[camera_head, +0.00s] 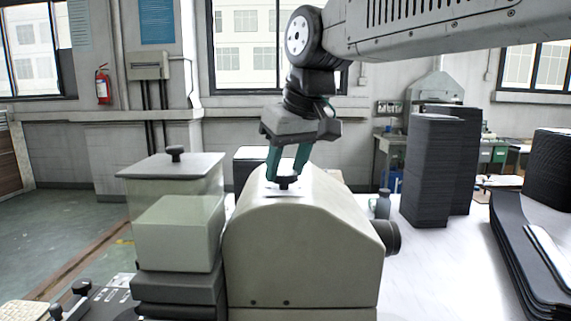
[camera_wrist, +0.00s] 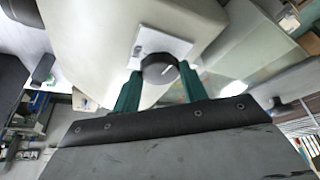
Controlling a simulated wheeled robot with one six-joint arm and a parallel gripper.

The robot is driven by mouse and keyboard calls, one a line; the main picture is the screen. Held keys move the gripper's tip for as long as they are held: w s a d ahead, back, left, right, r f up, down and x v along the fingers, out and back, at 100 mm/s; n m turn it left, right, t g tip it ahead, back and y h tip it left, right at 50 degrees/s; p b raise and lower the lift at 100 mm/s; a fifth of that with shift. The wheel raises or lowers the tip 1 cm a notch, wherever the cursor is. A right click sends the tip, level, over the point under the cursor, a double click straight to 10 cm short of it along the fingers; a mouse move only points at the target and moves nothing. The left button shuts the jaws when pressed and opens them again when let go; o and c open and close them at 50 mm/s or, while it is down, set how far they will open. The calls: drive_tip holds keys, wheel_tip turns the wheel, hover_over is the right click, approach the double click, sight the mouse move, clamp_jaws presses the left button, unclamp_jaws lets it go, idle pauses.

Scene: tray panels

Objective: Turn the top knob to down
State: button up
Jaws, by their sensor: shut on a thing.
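The top knob (camera_wrist: 158,69) is a dark round knob with a white pointer line, set on a white plate (camera_wrist: 160,42) on top of a beige rounded housing (camera_head: 300,245). In the head view the knob (camera_head: 285,183) is a small dark shape under the fingertips. My gripper (camera_head: 287,176) reaches down onto it from above with green fingers. In the wrist view the two green fingers (camera_wrist: 158,80) stand on either side of the knob, shut on it. Part of the knob's side is hidden by the fingers. Another dark knob (camera_head: 386,237) sticks out of the housing's right side.
A clear box with a knobbed lid (camera_head: 172,165) stands left of the housing. Tall black stacks (camera_head: 430,170) stand to the right, with black trays (camera_head: 510,255) at the far right. The white table top (camera_head: 445,265) is clear between the housing and those trays.

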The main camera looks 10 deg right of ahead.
drive_tip(key=n, duration=0.2)
drive_tip(key=n+g+y, duration=0.1)
drive_tip(key=n, duration=0.1)
drive_tip(key=shift+w+d+n, duration=0.15)
drive_tip(key=shift+d+n, duration=0.05)
drive_tip(key=shift+n, duration=0.1)
drive_tip(key=n+g, duration=0.1)
drive_tip(key=n, duration=0.1)
drive_tip(key=n+g+y, duration=0.1)
drive_tip(key=n, duration=0.2)
drive_tip(key=shift+w+n, duration=0.2)
drive_tip(key=shift+n, duration=0.1)
drive_tip(key=n+g, duration=0.1)
drive_tip(key=n, duration=0.1)
drive_tip(key=n+g, duration=0.1)
drive_tip(key=n, duration=0.1)
drive_tip(key=shift+w+n+y, duration=0.2)
drive_tip(key=shift+n+y, duration=0.1)
drive_tip(key=n+g, duration=0.1)
drive_tip(key=n, duration=0.3)
drive_tip(key=shift+w+n+g+h, duration=0.1)
drive_tip(key=shift+n+g+h, duration=0.3)
drive_tip(key=o, duration=1)
drive_tip(key=shift+c, duration=0.2)
drive_tip(key=shift+r, duration=0.1)
drive_tip(key=v, duration=0.7)
drive_tip(key=shift+r, duration=0.3)
